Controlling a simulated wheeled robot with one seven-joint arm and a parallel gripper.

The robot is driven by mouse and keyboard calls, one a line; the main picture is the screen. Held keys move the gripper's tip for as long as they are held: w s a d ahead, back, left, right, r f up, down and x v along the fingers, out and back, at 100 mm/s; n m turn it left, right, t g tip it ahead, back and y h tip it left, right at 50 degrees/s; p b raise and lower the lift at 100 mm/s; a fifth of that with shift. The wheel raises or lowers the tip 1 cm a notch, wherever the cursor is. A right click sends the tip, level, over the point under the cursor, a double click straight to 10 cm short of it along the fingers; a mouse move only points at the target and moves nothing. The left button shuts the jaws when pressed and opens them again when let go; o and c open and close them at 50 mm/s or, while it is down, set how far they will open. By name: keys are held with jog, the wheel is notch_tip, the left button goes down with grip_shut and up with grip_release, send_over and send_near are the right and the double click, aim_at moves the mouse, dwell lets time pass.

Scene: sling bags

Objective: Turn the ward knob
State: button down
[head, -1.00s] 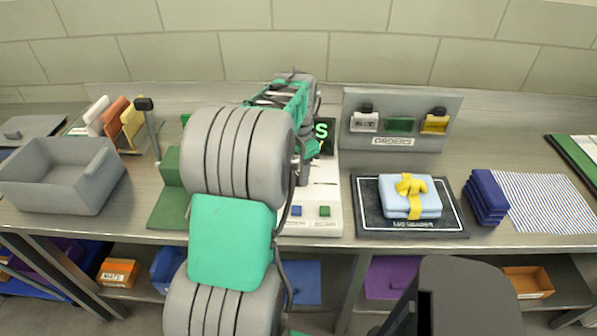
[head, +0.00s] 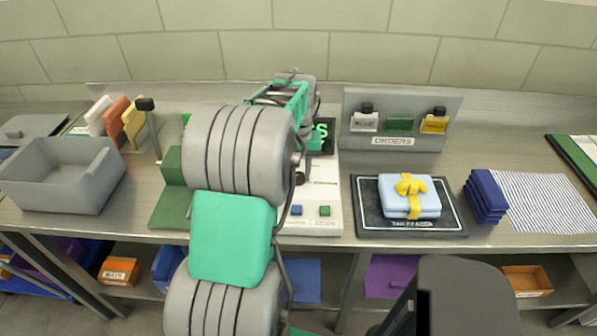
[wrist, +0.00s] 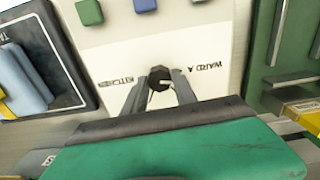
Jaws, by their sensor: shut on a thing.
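The knob (wrist: 160,77) is a small dark round knob on a white panel (wrist: 120,50) in the wrist view. The printed labels "KITCHEN" and "WARD A" lie on either side of it. My gripper (wrist: 160,86) is shut on the knob, one grey finger on each side. In the head view the white panel (head: 326,195) stands on the bench, partly hidden by my arm. My gripper is mostly hidden there behind my arm. A dark screen (head: 326,137) with green letters shows behind the panel.
A blue button (head: 296,211) and a green button (head: 325,211) sit at the panel's front. A black tray (head: 372,222) with a folded, yellow-ribboned blue cloth (head: 398,205) is to the right. A grey bin (head: 62,190) and a grey orders rack (head: 400,155) stand nearby.

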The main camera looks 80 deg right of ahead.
aim_at(298, 175)
jog(key=shift+n, duration=1.2)
jog(key=c, duration=1)
grip_release()
jog(key=shift+r, duration=0.1)
notch_tip(298, 175, up, 8)
jog(key=shift+f+b, duration=0.2)
jog(key=shift+b, duration=0.15)
